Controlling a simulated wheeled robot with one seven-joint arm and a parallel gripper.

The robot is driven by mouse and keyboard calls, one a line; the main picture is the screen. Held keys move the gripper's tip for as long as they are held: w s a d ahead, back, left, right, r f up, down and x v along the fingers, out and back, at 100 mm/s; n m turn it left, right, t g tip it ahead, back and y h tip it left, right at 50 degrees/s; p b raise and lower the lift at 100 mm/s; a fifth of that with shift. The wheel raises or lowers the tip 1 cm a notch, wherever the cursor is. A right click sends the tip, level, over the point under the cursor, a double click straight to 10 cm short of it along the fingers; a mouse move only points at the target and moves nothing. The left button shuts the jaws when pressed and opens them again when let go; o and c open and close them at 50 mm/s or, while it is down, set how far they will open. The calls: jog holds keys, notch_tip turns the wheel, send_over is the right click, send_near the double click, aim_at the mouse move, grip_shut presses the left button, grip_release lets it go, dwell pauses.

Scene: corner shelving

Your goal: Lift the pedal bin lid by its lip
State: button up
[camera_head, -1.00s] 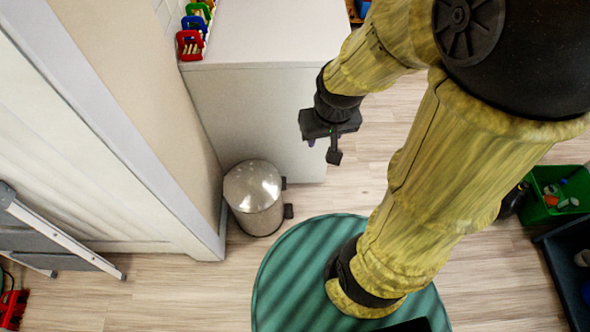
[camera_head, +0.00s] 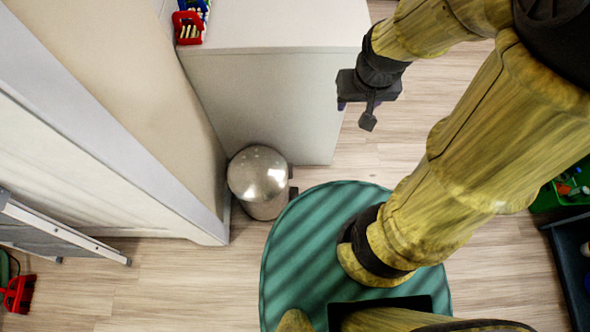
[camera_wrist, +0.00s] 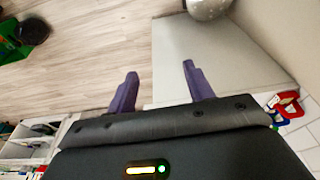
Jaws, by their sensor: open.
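The pedal bin (camera_head: 266,206) is a small steel cylinder standing on the floor in the corner between the wall and the white cabinet. Its domed shiny lid (camera_head: 258,172) is down. A dark pedal or fitting shows at its right side. Part of the bin also shows at the top edge of the wrist view (camera_wrist: 207,8). My gripper (camera_head: 367,118) is up and to the right of the bin, beside the cabinet's right edge and well apart from the lid. In the wrist view its two purple fingers (camera_wrist: 158,82) are spread with nothing between them.
The white cabinet (camera_head: 270,100) stands behind the bin, with red and blue items (camera_head: 189,25) on top. A wall and door frame (camera_head: 205,222) close the left. A folded ladder (camera_head: 60,235) leans at left; green crate (camera_head: 545,200) at right.

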jog(key=o, duration=0.7)
jog(key=f+b, duration=0.2)
jog(key=f, duration=0.1)
jog(key=shift+w+d+m, duration=0.1)
jog(key=shift+w+m, duration=0.1)
jog(key=shift+m, duration=0.1)
jog(key=shift+o, duration=0.3)
notch_tip(320, 180, down, 9)
jog(key=w+m+g+b, duration=0.1)
jog(key=m+g+b, duration=0.1)
jog(key=b, duration=0.4)
jog(key=shift+w+d+g+y, duration=0.3)
jog(key=shift+d+y, duration=0.1)
jog(key=shift+d, duration=0.05)
jog(key=w+d+f+m+y+b, duration=0.1)
jog(key=w+f+m+y+b, duration=0.2)
jog(key=f+b, duration=1)
jog(key=w+d+f+m+y+b, duration=0.1)
jog(key=w+f+m+y+b, duration=0.3)
jog(key=f+b, duration=0.9)
jog(key=w+d+f+m+y+b, duration=0.1)
jog(key=w+f+m+y+b, duration=0.2)
jog(key=f, duration=2.6)
jog(key=m+y+b, duration=0.5)
jog(key=y+b, duration=0.2)
jog(key=b, duration=0.3)
jog(key=shift+w+d+f, duration=0.35)
jog(key=shift+w+d, duration=0.05)
jog(key=shift+a, duration=0.1)
